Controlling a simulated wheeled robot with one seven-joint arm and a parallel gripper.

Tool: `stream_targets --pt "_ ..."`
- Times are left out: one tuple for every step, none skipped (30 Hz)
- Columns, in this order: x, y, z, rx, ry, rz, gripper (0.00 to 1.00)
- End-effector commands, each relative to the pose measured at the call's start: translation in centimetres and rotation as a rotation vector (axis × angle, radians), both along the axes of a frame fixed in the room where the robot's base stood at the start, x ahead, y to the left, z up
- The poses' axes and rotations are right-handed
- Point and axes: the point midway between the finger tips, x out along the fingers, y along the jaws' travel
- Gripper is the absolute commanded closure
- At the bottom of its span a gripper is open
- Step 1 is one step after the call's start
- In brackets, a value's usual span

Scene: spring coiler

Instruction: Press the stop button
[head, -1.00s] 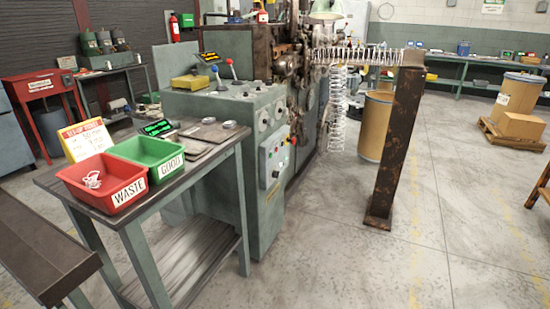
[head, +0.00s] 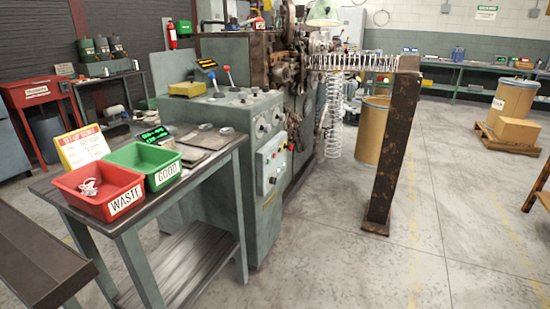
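The spring coiler (head: 255,55) stands in the middle of the head view, a grey-green machine with dark, worn mechanism. Its control cabinet (head: 215,120) faces front right. A light grey button panel (head: 271,163) is on the cabinet's right side. Several dials and levers sit higher on the cabinet. My gripper is not in view.
A bench (head: 195,190) in front of the coiler holds a red WASTE bin (head: 125,199) and a green GOOD bin (head: 162,177). A rusty post (head: 392,150) stands right, under a long spring (head: 350,61). The floor (head: 310,250) right of the cabinet is clear.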

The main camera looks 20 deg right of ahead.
Motion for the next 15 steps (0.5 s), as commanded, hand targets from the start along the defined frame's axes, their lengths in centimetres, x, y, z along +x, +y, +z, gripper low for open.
stream_targets --pt "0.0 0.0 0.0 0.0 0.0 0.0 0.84" --pt "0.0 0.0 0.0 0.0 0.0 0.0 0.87" --pt "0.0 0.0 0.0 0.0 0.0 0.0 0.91" --pt "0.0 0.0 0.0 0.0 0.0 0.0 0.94" --pt "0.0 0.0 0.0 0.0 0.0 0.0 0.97" --pt "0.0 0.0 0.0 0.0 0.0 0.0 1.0" --pt "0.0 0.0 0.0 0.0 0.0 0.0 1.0" --pt "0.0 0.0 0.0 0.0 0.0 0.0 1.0" --pt "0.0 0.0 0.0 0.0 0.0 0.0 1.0" --pt "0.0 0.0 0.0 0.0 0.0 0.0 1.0" --pt "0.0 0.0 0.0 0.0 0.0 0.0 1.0" --pt "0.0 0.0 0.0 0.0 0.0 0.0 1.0" --pt "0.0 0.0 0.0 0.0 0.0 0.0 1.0" --pt "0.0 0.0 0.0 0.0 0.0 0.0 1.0" --pt "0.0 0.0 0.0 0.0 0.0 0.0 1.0"
